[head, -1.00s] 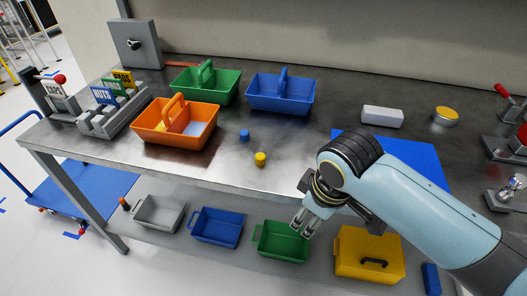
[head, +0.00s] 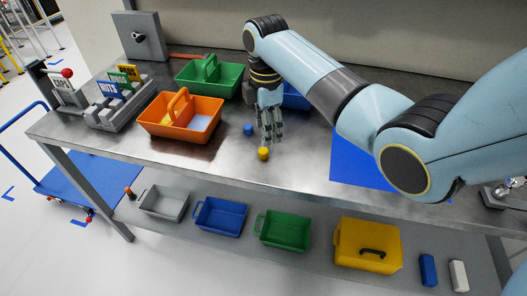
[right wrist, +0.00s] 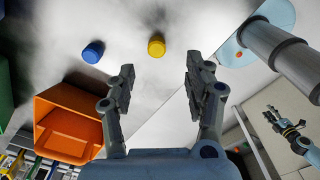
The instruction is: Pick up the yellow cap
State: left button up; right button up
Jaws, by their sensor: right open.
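The yellow cap (head: 263,153) is a small round piece on the metal table top, near the front edge. In the right wrist view the yellow cap (right wrist: 156,47) lies ahead of the fingers, roughly in line with the gap between them. My right gripper (head: 272,138) points down just above and behind the cap in the head view. In the right wrist view my right gripper (right wrist: 160,80) has its two fingers spread with nothing between them.
A blue cap (head: 249,130) lies close behind and left of the yellow one. An orange bin (head: 180,128) stands to the left, with a green bin (head: 208,85) behind it. A blue bin (head: 296,96) is partly hidden by my arm. A blue mat (head: 352,165) lies to the right.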

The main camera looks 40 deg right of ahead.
aim_at(263, 150)
jog(key=f, duration=0.7)
jog(key=shift+w+a+f, duration=0.2)
jog(key=shift+w+f, duration=0.1)
jog(key=shift+f, duration=0.05)
jog(key=c, duration=0.8)
